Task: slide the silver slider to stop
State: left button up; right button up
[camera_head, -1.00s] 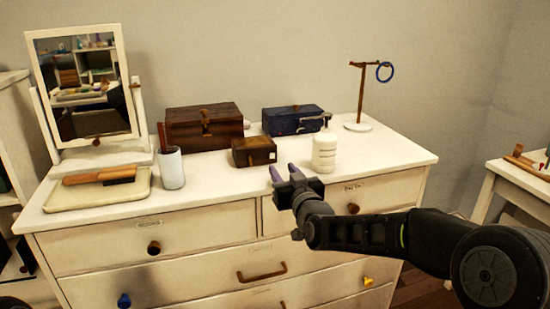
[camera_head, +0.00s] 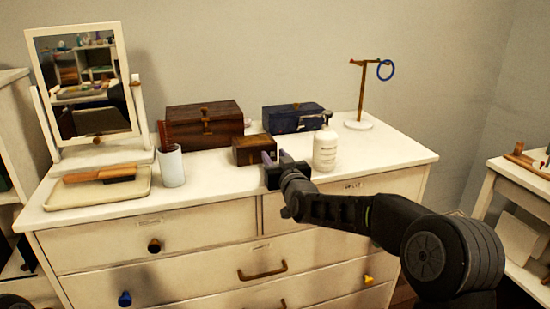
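A dark blue box (camera_head: 280,118) stands at the back of the dresser top. A small silver-grey fitting (camera_head: 309,121) shows on the right part of its front; I cannot tell for sure that it is the silver slider. My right gripper (camera_head: 276,158) is in front of the small brown box (camera_head: 250,149), covering its right front corner. Its two fingers stand apart with nothing visible between them, and I cannot tell whether they touch the box. My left gripper is not in view.
A white bottle (camera_head: 325,149) stands close to the right of my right gripper. A larger brown box (camera_head: 190,128), a cup (camera_head: 171,166), a tray with a brush (camera_head: 60,196), a mirror (camera_head: 85,85) and a ring stand (camera_head: 361,95) are on the dresser (camera_head: 210,178).

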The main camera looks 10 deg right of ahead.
grip_shut()
dwell(1.0)
